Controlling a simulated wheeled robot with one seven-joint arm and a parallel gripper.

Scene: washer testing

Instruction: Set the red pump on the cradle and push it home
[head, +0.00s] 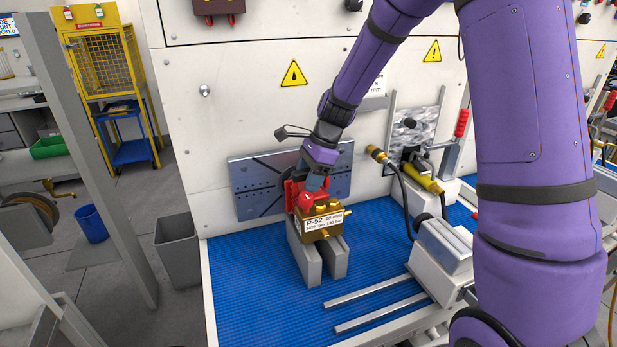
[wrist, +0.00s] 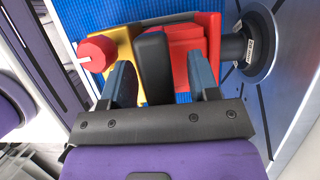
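The red pump (head: 292,196) has a red housing, a brass-coloured body labelled P-52 and a red knob. It rests on the cradle (head: 308,262), two grey bars on the blue mat, in front of the wall plate. In the wrist view, a black handle stands on the red pump (wrist: 190,50). A dark cylindrical piece joins its right side to a round port (wrist: 258,45) in the plate; how deep it sits is unclear. My gripper (head: 312,181) is above the pump. In the wrist view my gripper (wrist: 160,85) is open, fingers either side of the handle, with a gap at the right finger.
The grey wall plate (head: 257,186) stands behind the pump. A grey block with metal rails (head: 372,312) and a black hose with brass fitting (head: 376,154) lie to the right. Blue mat (head: 245,290) is clear at front left. A grey bin (head: 178,250) stands left of the bench.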

